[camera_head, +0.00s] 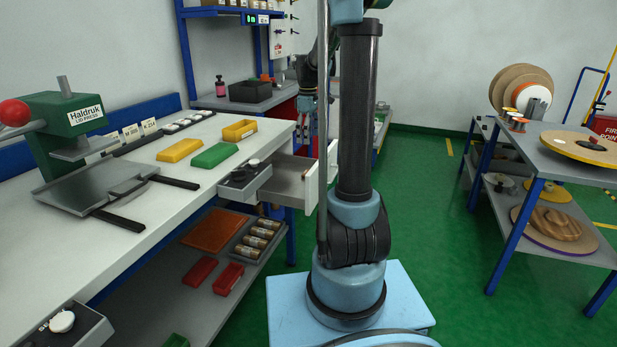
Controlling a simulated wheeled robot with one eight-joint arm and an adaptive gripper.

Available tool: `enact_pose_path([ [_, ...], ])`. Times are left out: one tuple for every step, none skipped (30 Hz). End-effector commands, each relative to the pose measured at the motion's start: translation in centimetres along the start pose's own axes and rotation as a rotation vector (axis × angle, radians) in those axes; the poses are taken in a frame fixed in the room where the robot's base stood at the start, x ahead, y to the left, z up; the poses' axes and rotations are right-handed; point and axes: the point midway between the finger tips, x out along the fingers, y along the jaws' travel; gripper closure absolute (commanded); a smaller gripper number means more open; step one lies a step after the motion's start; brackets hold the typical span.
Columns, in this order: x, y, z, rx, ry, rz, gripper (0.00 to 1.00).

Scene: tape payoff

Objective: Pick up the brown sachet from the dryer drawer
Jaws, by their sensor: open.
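A pale grey drawer (293,184) stands pulled out from under the right end of the long white bench, just left of my arm's upright link. I take it for the dryer drawer. I cannot make out a brown sachet in it; the drawer's inside is small in view and partly hidden. My gripper (307,138) is small and dark, behind and left of my upright link, pointing down. It appears above the back of the drawer, open, with nothing visible in it. Its distance from the drawer is hard to judge.
The white bench (105,262) holds a green lid press (70,117), yellow trays (180,150) and a green tray (214,155). A small control box (244,180) juts out beside the drawer. A shelved table (570,130) stands right. Green floor (440,215) between is clear.

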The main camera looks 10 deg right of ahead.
Motion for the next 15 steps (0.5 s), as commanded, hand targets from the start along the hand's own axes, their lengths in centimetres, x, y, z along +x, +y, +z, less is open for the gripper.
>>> enact_pose_path([
  [0.9,0.0,0.0,0.000,0.000,0.000,0.27],
  [1.4,0.0,0.0,0.001,0.000,0.000,0.27],
  [2.0,0.0,0.0,0.001,0.000,0.000,0.27],
  [2.5,0.0,0.0,0.001,0.000,0.000,0.27],
  [3.0,0.0,0.0,0.001,0.000,0.000,0.27],
  [3.6,0.0,0.0,0.001,0.000,0.000,0.27],
  [4.2,0.0,0.0,0.001,0.000,0.000,0.27],
  [4.6,0.0,0.0,0.001,0.000,0.000,0.27],
  [5.3,0.0,0.0,0.001,0.000,0.000,0.27],
  [5.8,0.0,0.0,0.001,0.000,0.000,0.27],
  [6.2,0.1,0.0,0.002,0.000,0.000,0.27],
  [6.9,0.0,0.0,0.002,0.000,0.000,0.27],
  [7.3,0.1,0.0,0.002,0.000,0.000,0.27],
  [7.8,0.1,0.0,0.002,0.000,0.000,0.27],
  [8.3,0.1,0.0,0.002,0.000,0.000,0.27],
])
